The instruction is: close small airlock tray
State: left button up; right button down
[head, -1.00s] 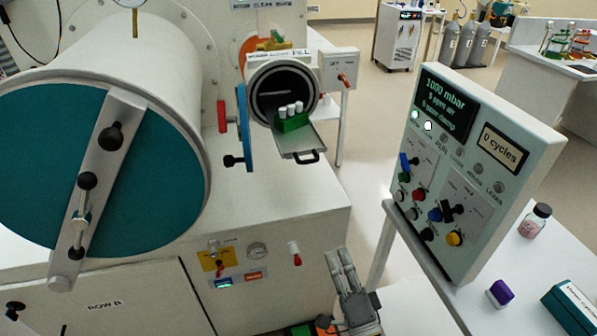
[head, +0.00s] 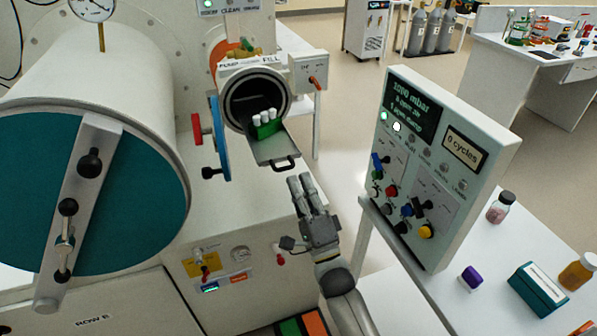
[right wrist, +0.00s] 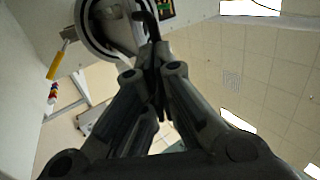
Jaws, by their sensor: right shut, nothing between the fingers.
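The small airlock (head: 238,92) is a round port with its blue door (head: 219,137) swung open to the left. Its metal tray (head: 262,150) is slid out, with a black handle (head: 286,164) at its front edge. A green rack (head: 267,130) with several white-capped vials stands on the tray. My right gripper (head: 300,182) is shut and empty, just in front of and below the handle in the head view. In the right wrist view the dark handle (right wrist: 147,22) shows just beyond the fingertips (right wrist: 153,50); I cannot tell whether they touch. My left gripper is not in view.
The large airlock door (head: 130,200) stands closed at left. A control panel (head: 440,170) stands on a white table at right, with a purple-capped vial (head: 471,277), a teal box (head: 538,290) and bottles. Open floor shows behind the tray.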

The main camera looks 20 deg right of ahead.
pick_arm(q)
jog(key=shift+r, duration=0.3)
pick_arm(e)
jog(key=shift+w+r+y, duration=0.3)
jog(key=shift+w+r, duration=0.05)
jog(key=shift+w, duration=0.3)
